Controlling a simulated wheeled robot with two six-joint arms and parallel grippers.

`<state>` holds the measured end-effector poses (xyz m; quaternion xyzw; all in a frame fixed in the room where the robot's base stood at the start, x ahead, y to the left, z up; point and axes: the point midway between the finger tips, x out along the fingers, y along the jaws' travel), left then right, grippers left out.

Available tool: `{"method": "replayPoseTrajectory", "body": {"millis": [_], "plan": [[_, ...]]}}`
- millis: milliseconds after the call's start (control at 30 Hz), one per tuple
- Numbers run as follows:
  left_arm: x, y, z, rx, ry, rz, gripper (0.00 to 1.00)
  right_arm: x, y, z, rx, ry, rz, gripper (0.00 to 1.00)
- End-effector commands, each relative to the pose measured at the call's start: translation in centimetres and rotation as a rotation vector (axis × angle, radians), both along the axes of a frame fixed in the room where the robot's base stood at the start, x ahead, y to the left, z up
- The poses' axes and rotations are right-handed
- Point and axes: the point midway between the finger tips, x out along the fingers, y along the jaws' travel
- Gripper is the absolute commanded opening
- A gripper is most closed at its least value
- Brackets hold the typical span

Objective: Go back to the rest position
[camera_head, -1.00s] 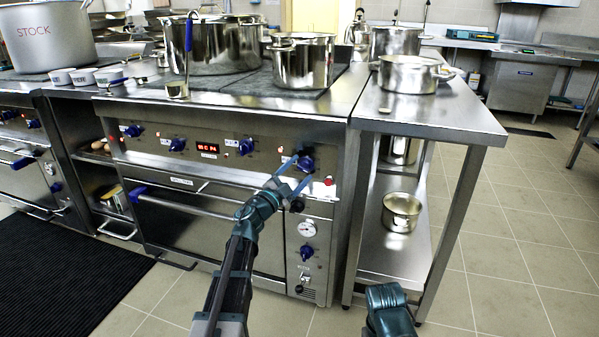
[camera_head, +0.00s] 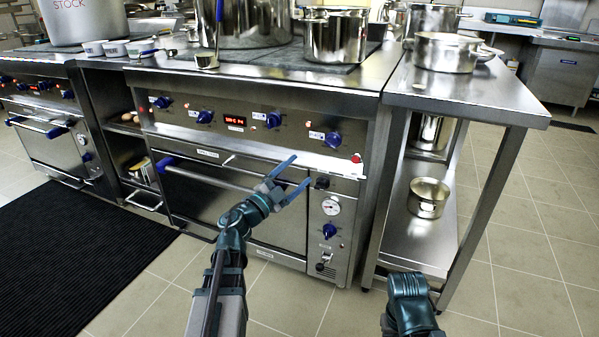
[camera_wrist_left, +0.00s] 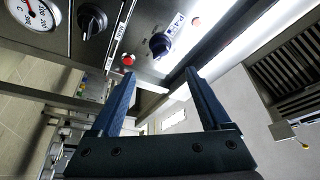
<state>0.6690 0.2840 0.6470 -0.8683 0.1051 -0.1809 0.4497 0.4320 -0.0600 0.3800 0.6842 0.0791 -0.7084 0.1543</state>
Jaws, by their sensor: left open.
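My left gripper (camera_head: 302,171) is open and empty in front of the stove's oven, just below the control panel. Its two blue fingers point right in the head view, apart from the rightmost blue knob (camera_head: 333,140). In the left wrist view the spread fingers (camera_wrist_left: 163,74) have nothing between them; a dark blue knob (camera_wrist_left: 160,45) and a red button (camera_wrist_left: 129,60) show beyond them. My right arm shows only as a teal link at the bottom right of the head view; its gripper is out of view.
The stove (camera_head: 230,133) stands close ahead, with its oven handle (camera_head: 205,180) sticking out. A steel side table (camera_head: 470,93) with a lower shelf stands at right, a pot (camera_head: 445,52) on top and another (camera_head: 428,197) below. Tiled floor lies open at right; a black mat (camera_head: 75,260) lies at left.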

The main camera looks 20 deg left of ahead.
Motion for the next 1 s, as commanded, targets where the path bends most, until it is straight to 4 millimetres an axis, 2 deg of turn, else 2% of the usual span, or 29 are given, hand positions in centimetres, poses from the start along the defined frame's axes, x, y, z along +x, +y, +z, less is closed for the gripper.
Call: {"method": "replayPoseTrajectory", "body": {"millis": [333,433,600,667,767,867,1000], "plan": [[0.1,0.0,0.1,-0.002,0.000,0.002,0.80,0.0,0.0,0.1,0.000,0.000,0.000,0.51],[0.5,-0.1,0.6,-0.024,0.002,0.034,0.80,0.0,0.0,0.5,0.000,0.000,0.000,0.51],[2.4,0.0,2.1,-0.150,0.052,0.216,0.80,0.0,0.0,2.4,0.000,0.001,0.002,0.51],[3.0,0.0,2.0,-0.211,0.098,0.301,0.80,0.0,0.0,3.2,-0.001,0.001,0.003,0.51],[3.4,-0.4,0.7,-0.303,0.204,0.430,0.80,0.0,0.0,4.4,-0.001,0.001,0.004,0.51],[2.9,-1.5,-1.5,-0.381,0.348,0.546,0.80,0.0,0.0,5.5,-0.002,0.002,0.006,0.51],[0.7,-4.4,-5.6,-0.454,0.604,0.677,0.80,0.0,0.0,7.2,-0.001,0.002,0.008,0.51]]}}
